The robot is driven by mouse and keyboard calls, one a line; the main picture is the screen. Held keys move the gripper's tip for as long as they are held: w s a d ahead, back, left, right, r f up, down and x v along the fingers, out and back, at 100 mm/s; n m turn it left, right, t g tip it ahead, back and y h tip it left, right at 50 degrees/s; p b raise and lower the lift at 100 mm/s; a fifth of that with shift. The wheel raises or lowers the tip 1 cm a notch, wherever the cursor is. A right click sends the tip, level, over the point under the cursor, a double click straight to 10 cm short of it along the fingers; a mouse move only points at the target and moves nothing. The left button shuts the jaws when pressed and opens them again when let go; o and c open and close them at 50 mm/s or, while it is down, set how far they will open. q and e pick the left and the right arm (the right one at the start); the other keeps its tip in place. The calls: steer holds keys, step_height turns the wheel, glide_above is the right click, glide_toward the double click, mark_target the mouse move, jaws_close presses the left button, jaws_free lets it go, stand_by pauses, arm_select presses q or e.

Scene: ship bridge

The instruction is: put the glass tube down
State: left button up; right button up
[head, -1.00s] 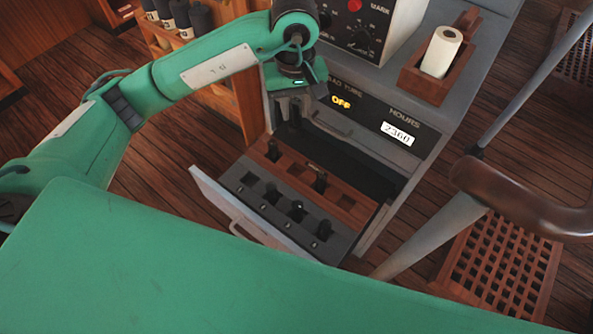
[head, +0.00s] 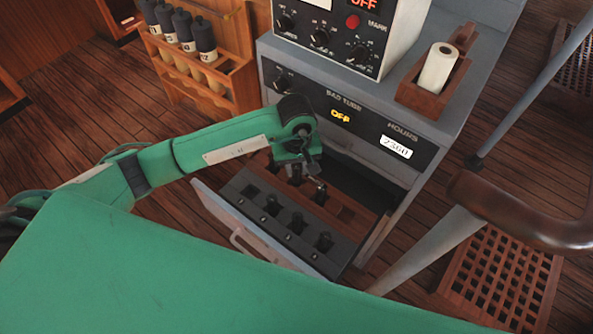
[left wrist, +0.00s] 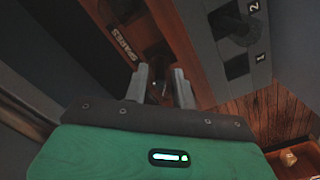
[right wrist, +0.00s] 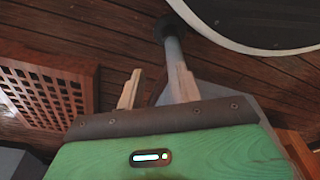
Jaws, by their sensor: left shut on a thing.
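My left gripper (head: 310,178) is low over the wooden spares row (head: 348,213) of the open drawer. In the left wrist view its fingers (left wrist: 161,88) are shut on a small, dark, glassy thing, the glass tube (left wrist: 158,92), mostly hidden and hard to make out. I cannot tell whether the tube is inside a hole of the row or just above it. My right gripper (right wrist: 155,88) shows only in the right wrist view, with its fingers apart and nothing between them.
Beside the spares row, a grey numbered row (head: 262,222) holds dark tubes in several sockets. The drawer front (head: 240,235) is pulled out below the console (head: 355,125). A wooden bottle rack (head: 235,85) stands left; a brown rail (head: 520,215) is at right.

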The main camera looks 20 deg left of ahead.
arm_select(q)
step_height(320, 180, down, 2)
steer(key=shift+f, duration=0.2)
arm_select(e)
steer(key=shift+s+d+f, duration=0.1)
steer(key=shift+s+f, duration=0.2)
steer(key=shift+f, duration=0.1)
arm_select(q)
steer(key=shift+f, duration=0.15)
steer(key=o, duration=1)
steer(key=shift+r, duration=0.75)
step_height(320, 180, up, 10)
steer(key=shift+f+b, duration=0.25)
steer(key=shift+b, duration=0.2)
steer(key=shift+r, duration=0.7)
arm_select(e)
steer(key=shift+w+a+r, duration=0.2)
steer(key=shift+w+r, duration=0.15)
steer(key=shift+r, duration=0.45)
steer(key=shift+w+a+r, duration=0.15)
steer(key=shift+w+r, duration=0.15)
steer(key=shift+r, duration=0.45)
